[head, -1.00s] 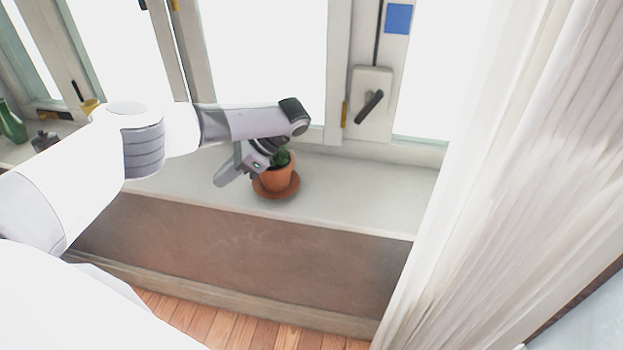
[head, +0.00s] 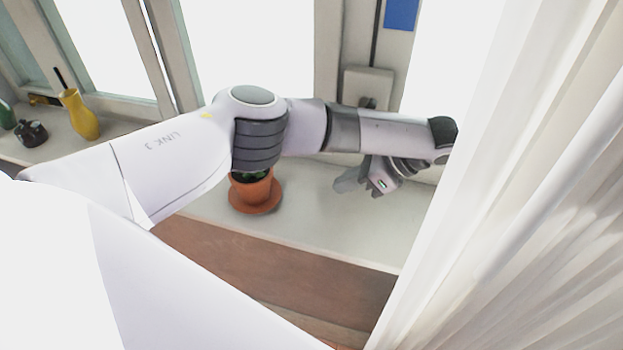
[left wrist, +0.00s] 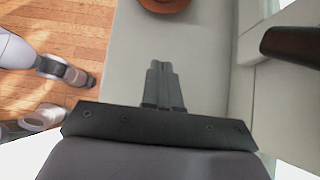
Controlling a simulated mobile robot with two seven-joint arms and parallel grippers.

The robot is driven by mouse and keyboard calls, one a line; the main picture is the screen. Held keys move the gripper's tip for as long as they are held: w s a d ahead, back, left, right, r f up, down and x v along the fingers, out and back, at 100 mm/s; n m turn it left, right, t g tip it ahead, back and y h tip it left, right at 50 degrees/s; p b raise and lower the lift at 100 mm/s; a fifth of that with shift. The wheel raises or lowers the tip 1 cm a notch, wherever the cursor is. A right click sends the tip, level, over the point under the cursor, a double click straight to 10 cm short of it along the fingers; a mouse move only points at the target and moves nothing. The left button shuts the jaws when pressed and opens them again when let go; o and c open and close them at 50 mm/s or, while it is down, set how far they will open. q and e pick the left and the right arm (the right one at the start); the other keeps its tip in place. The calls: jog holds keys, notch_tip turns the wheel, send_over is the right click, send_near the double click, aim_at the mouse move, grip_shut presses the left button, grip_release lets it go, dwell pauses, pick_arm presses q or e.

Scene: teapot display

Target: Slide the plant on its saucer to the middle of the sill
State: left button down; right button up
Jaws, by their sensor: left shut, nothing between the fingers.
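The plant in its terracotta pot (head: 252,188) stands upright on a terracotta saucer (head: 268,208) on the pale sill (head: 315,222). My left arm hides most of the leaves in the head view. The saucer's edge also shows at the top of the left wrist view (left wrist: 165,5). My left gripper (head: 340,184) is over the sill to the right of the plant, apart from it. Its fingers (left wrist: 161,68) are shut and empty in the left wrist view. My right gripper is not in view.
A white curtain (head: 510,180) hangs at the right, close to my left wrist. A window handle (head: 368,102) is behind my arm. A yellow vase (head: 80,115) and a dark small pot (head: 31,132) stand on the sill at the far left. The sill between plant and gripper is clear.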

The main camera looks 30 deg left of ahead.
pick_arm(q)
jog(key=b, duration=0.3)
send_near(294, 205)
jog(key=x, duration=0.3)
jog(key=shift+s+d+f, duration=0.1)
jog(key=shift+d, duration=0.05)
jog(key=a, duration=0.1)
jog(key=a+p, duration=0.1)
jog(key=a, duration=0.1)
jog(key=shift+s+a+f, duration=0.25)
jog(key=shift+s+f, duration=0.05)
jog(key=shift+f, duration=0.05)
jog(key=shift+s+a+f+p, duration=0.1)
jog(key=shift+s+a+p, duration=0.1)
jog(key=shift+a, duration=0.2)
jog(key=shift+s+a+p, duration=0.1)
jog(key=shift+a+p, duration=0.05)
jog(key=shift+a, duration=0.25)
jog(key=shift+w, duration=0.1)
